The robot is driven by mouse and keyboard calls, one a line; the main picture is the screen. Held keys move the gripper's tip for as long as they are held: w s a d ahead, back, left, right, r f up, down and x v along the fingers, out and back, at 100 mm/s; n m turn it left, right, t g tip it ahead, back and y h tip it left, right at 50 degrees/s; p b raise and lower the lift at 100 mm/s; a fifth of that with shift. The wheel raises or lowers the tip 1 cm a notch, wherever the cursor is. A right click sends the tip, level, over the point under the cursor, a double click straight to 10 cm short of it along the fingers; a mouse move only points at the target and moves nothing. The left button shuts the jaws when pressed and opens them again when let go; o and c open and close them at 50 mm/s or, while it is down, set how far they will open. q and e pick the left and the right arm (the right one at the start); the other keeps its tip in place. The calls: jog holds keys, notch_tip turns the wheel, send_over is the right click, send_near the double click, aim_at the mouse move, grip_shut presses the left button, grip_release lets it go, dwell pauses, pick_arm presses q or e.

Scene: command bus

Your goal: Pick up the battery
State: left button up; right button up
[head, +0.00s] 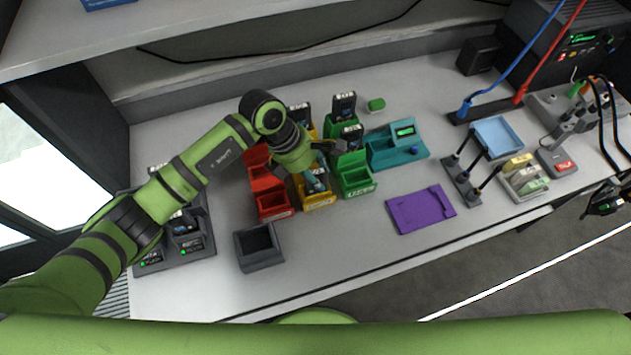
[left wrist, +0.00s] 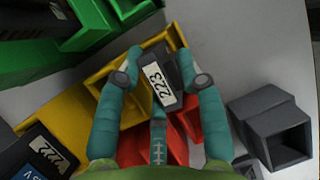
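My left gripper (head: 316,180) is over the front yellow bin (head: 320,202) in the head view. A dark battery (head: 318,171) stands in that bin, partly hidden by the gripper. In the left wrist view, the battery's white label reads 223 (left wrist: 163,86). The teal fingers of my left gripper (left wrist: 161,60) are spread on either side of this battery. Whether they touch it cannot be told. Another battery labelled 222 (left wrist: 48,150) shows at the lower left of the wrist view.
Red bins (head: 272,204) and a green bin (head: 355,180) flank the yellow one closely. An empty dark grey bin (head: 259,249) stands at the front left. A charger with batteries (head: 183,235) is at far left. A purple tray (head: 420,209) lies right, with free bench around it.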

pick_arm(q)
grip_shut()
jog(key=shift+d+r, duration=0.1)
jog(key=shift+r, duration=0.2)
notch_tip(320, 180, up, 3)
jog(key=shift+s+r+b, duration=0.15)
jog(key=shift+r+b, duration=0.05)
jog(key=shift+b, duration=0.85)
jog(key=s+d+r+b, duration=0.3)
jog(key=s+r, duration=0.4)
jog(key=s, duration=0.3)
jog(key=shift+s+d, duration=0.35)
jog(key=shift+d, duration=0.05)
